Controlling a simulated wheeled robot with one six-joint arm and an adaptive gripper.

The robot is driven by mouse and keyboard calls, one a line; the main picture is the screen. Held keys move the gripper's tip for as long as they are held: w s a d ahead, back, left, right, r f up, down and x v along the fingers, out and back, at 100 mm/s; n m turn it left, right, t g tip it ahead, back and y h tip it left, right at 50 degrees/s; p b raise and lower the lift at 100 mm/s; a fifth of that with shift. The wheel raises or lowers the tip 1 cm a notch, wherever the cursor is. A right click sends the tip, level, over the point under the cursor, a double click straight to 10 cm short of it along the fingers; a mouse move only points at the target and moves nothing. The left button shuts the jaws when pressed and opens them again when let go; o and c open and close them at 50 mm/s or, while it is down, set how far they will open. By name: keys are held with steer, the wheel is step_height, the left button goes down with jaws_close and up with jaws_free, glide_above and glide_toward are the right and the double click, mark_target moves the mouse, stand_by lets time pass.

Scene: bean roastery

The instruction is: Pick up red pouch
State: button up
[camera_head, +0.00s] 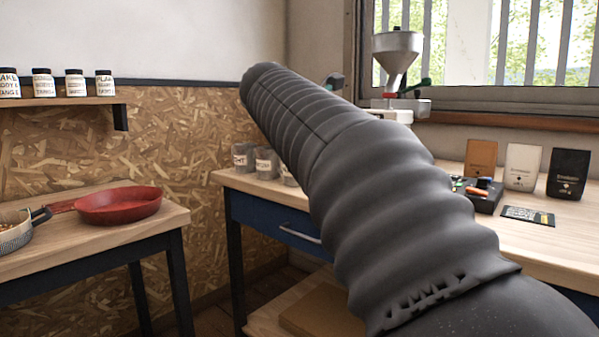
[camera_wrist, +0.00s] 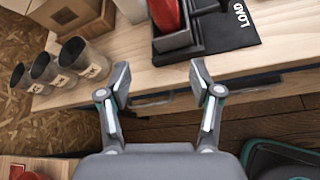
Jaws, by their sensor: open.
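No red pouch shows clearly in the head view.
Brown (camera_head: 480,159), white (camera_head: 522,166) and black (camera_head: 568,173) pouches stand on the bench. Labelled cups (camera_wrist: 73,52) stand left of my gripper. A black mat marked LOAD (camera_wrist: 236,22) lies right. A red pan (camera_head: 118,205) sits on the left table (camera_head: 110,240).

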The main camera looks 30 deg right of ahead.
steer(key=w+d+r+n+h, duration=0.2)
steer(key=d+r, duration=0.1)
steer(key=r, duration=0.2)
steer(key=shift+n+g, duration=0.4)
steer(key=shift+s+b+x, duration=0.15)
steer(key=shift+b+x, duration=0.35)
steer(key=shift+x, duration=3.1)
steer(key=shift+s+b+x, duration=0.15)
steer(key=shift+b+x, duration=0.35)
steer(key=shift+x, duration=3.1)
steer(key=shift+d+r, duration=0.15)
steer(key=shift+r, duration=0.1)
jaws_close()
